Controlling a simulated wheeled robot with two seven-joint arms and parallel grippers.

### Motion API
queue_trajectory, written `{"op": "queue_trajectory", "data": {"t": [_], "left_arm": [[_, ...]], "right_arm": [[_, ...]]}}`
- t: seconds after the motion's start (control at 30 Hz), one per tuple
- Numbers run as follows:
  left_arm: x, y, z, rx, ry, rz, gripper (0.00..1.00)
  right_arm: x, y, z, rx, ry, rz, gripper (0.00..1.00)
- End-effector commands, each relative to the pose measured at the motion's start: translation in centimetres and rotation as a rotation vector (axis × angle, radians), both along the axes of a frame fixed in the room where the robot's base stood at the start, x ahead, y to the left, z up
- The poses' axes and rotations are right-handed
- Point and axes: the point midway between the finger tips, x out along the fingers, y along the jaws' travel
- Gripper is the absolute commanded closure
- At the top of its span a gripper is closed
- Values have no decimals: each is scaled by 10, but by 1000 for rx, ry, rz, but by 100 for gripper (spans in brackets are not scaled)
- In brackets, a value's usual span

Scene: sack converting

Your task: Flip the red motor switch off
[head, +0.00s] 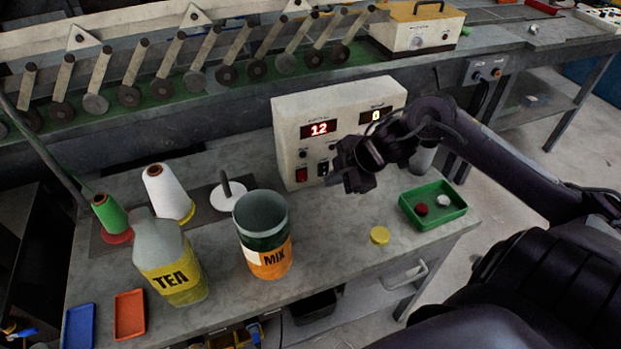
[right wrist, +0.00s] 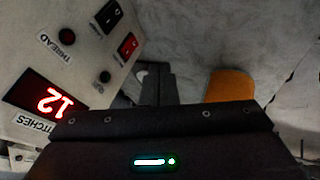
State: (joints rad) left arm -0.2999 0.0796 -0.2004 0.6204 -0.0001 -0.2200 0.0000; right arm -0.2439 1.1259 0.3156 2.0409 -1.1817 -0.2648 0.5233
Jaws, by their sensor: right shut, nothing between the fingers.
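The red switch (head: 302,175) is a rocker low on the front of a white control box (head: 287,120). It also shows in the right wrist view (right wrist: 127,45), close to a black switch (right wrist: 108,16). I cannot tell which way the red rocker is tipped. My right gripper (head: 342,180) is shut and empty in front of the box, to the right of the red switch in the head view. In the right wrist view its closed fingers (right wrist: 158,86) are apart from the red switch. My left gripper is not in view.
A MIX can (head: 265,255), a yellow-labelled TEA container (head: 170,262) and a white thread cone (head: 165,190) stand left of the box. A green tray (head: 433,221) and a yellow cap (head: 380,235) lie to the right. The display (head: 319,129) reads 12.

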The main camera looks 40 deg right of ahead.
Motion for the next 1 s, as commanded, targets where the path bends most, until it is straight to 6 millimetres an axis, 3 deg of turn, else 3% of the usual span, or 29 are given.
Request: {"op": "queue_trajectory", "data": {"t": [0.4,0.7,1.0], "left_arm": [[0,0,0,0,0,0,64],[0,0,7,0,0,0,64],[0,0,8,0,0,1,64]], "right_arm": [[41,20,-63,5,-1,-2,100],[72,10,-63,1,-3,-2,100],[77,9,-66,-1,0,0,100]]}}
